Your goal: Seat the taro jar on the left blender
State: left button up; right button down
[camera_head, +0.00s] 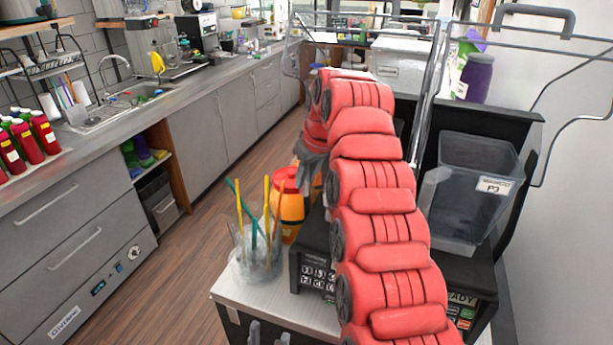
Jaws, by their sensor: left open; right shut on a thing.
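My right arm crosses the centre of the picture and bends down at its far end. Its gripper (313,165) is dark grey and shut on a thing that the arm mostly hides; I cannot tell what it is. The left blender (317,273) shows part of a black base with a keypad, left of my arm; its top is mostly hidden. A clear jar (475,190) with a white label stands over the right blender (465,302). I cannot make out which jar is taro. My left gripper (269,337) is open at the bottom edge, only its fingertips in view.
A clear cup (258,255) with coloured sticks stands on the counter left of the left blender, near an orange container (290,207) with a red lid. Clear raised covers (560,85) stand at the upper right. A purple jar (476,78) is behind them. Open floor (190,270) lies left.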

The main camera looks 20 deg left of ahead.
dwell(0.7)
jog(key=c, duration=0.7)
grip_release()
jog(key=shift+s, duration=0.1)
jog(key=shift+o, duration=0.2)
jog(key=shift+f, duration=0.15)
jog(key=p+v, duration=0.4)
jog(key=v, duration=0.8)
